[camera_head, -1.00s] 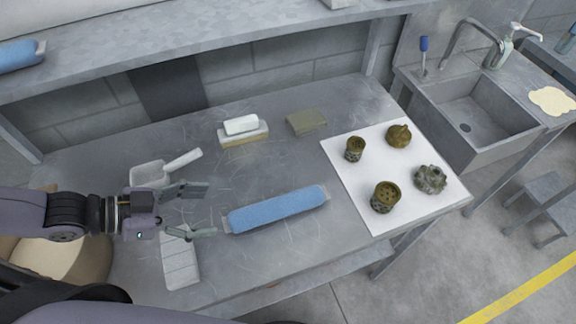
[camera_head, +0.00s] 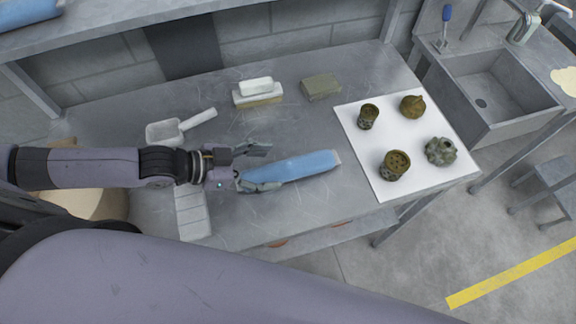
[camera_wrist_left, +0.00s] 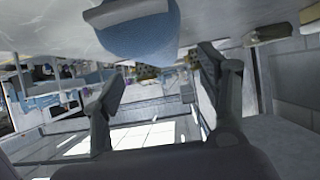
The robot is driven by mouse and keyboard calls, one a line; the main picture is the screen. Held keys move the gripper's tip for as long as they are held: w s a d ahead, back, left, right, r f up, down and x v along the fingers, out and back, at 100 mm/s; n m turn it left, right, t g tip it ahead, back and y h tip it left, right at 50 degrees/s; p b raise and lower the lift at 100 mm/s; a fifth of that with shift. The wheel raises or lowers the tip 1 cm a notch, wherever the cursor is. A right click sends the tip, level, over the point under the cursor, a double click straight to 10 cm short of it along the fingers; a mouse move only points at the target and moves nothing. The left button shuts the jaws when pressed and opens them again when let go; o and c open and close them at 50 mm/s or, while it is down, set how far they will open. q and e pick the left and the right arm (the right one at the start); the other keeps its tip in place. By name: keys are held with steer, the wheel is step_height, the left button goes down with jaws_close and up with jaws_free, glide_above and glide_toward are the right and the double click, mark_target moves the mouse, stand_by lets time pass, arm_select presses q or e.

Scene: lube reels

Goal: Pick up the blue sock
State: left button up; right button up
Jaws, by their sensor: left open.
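The blue sock (camera_head: 308,166) is a long padded roll with pale ends, lying on the grey metal table. My left gripper (camera_head: 272,167) is open at the sock's left end, which it partly hides. One finger shows above the sock and the other lies over its near side in the head view. In the left wrist view the sock (camera_wrist_left: 143,38) shows end-on at the top, beyond the spread, empty fingers (camera_wrist_left: 160,78). I cannot tell whether a finger touches it. My right gripper is out of view.
A white scoop (camera_head: 165,131), a white block on a brush (camera_head: 257,98) and an olive block (camera_head: 320,87) lie behind. A pale slatted tray (camera_head: 192,213) is under my left wrist. A white mat (camera_head: 375,172) with several mottled parts lies right. Another blue roll (camera_head: 28,12) is on the shelf.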

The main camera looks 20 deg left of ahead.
mark_target(285, 166)
arm_select(q)
steer(key=shift+w+d+f, duration=0.15)
steer(key=shift+w+d, duration=0.1)
steer(key=shift+d, duration=0.1)
steer(key=shift+w+d, duration=0.1)
steer(key=shift+d, duration=0.15)
steer(key=p+x, duration=0.2)
steer(key=x, duration=0.2)
steer(key=shift+w+d+f, duration=0.15)
steer(key=shift+w+d, duration=0.05)
steer(key=shift+d, duration=0.05)
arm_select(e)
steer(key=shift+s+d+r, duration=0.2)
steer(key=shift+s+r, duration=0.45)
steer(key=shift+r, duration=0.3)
arm_select(q)
steer(key=shift+c, duration=0.4)
steer(key=c, duration=1.1)
steer(key=shift+c, duration=0.3)
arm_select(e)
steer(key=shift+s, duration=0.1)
